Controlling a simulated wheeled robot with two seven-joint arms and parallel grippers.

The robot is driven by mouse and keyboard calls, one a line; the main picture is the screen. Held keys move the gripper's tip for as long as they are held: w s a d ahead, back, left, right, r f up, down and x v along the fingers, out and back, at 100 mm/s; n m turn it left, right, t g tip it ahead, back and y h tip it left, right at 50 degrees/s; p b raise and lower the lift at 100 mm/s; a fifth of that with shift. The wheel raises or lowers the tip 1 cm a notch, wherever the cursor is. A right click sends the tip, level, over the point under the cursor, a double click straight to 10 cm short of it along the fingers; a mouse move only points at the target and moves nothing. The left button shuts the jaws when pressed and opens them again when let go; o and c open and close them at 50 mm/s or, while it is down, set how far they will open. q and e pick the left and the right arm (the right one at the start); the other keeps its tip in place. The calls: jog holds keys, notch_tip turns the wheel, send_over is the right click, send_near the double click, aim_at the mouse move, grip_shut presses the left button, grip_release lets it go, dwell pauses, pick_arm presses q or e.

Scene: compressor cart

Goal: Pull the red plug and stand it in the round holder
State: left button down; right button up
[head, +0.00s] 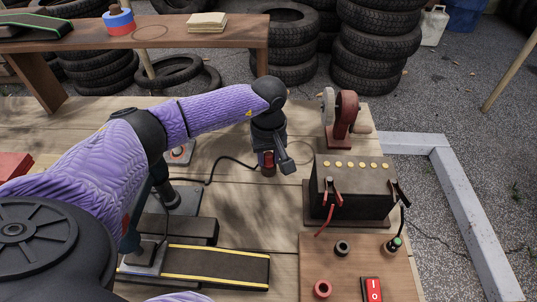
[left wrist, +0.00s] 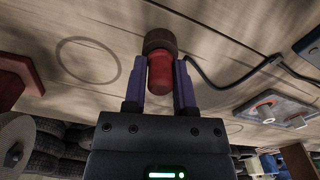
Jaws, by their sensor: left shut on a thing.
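The red plug (head: 268,168) is held in my left gripper (head: 267,160), low over the wooden deck. In the left wrist view the red plug (left wrist: 160,72) sits between the two fingers (left wrist: 160,90), with its dark end pointing away from me. I cannot tell whether it touches the wood. A black cable (head: 225,160) runs across the deck beside it. On the brown board at lower right are a round holder with a red rim (head: 322,289) and a dark round one (head: 342,248), both seemingly empty. My right gripper is not in view.
A dark battery block (head: 352,188) with clamps stands behind the board (head: 318,262). A green-topped piece (head: 394,243) and a red switch (head: 372,290) sit on the board. A red wheeled unit (head: 343,120) stands behind. Bare deck lies between plug and battery.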

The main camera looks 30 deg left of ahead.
pick_arm(q)
jog(key=shift+f, duration=0.15)
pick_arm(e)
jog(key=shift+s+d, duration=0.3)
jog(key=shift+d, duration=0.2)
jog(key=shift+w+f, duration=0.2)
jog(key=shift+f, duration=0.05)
